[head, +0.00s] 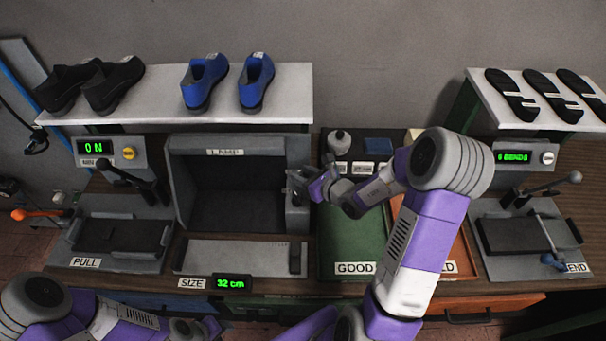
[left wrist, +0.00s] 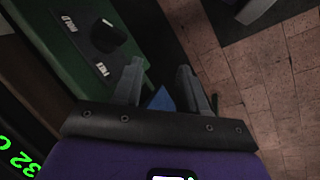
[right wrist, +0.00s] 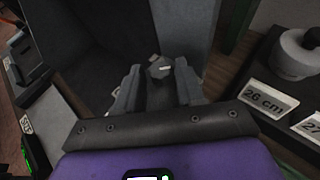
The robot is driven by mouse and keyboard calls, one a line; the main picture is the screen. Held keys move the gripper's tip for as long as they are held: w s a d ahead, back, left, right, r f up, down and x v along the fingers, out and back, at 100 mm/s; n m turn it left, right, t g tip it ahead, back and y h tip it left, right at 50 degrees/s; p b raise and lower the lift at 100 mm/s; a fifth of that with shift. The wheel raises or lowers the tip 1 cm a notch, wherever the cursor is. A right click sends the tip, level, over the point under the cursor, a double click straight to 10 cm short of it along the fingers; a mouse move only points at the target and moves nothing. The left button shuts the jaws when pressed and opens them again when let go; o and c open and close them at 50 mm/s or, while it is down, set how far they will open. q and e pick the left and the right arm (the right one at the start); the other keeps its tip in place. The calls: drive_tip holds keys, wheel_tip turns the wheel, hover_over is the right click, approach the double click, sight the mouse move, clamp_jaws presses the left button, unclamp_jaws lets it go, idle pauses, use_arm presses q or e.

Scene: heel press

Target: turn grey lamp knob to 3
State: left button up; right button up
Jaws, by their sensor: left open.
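The lamp box (head: 238,190) is a dark grey open housing labelled LAMP, with a grey panel on its right side. In the right wrist view the small grey lamp knob (right wrist: 160,68) with a pale mark shows just beyond and between my right fingertips. My right gripper (right wrist: 158,75) is open there, with its fingers to either side of the knob; contact cannot be told. In the head view my right gripper (head: 303,183) largely covers the knob. The scale digits are not readable. My left gripper (left wrist: 158,70) is open and empty, low at the bench front (head: 205,328).
A weight-like object (right wrist: 298,55) and a 26 cm label stand right of the lamp box. The green GOOD tray (head: 345,245) lies below. A black knob (left wrist: 108,36) on a green panel is near my left gripper. The pull press (head: 110,240) stands left.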

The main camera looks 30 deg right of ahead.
drive_tip(key=v, duration=0.7)
drive_tip(key=shift+s, duration=0.15)
idle(0.3)
